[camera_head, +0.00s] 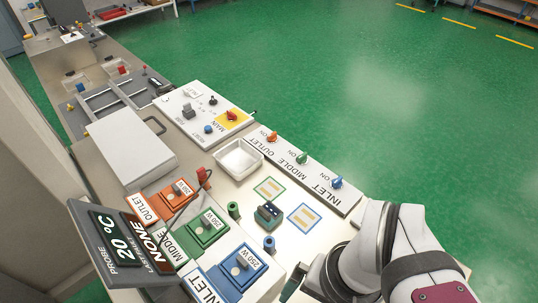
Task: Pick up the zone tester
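A small dark teal box with a lit dark face (268,212), which looks like the zone tester, stands on the pale bench.
Green (234,209) and blue (269,243) cylinders stand close to the box. A white tray (238,160) lies behind it. The INLET, MIDDLE and OUTLET switch strip (303,173) runs along the right edge. Orange, green and blue 250 W modules and a tilted display (122,245) occupy the left.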

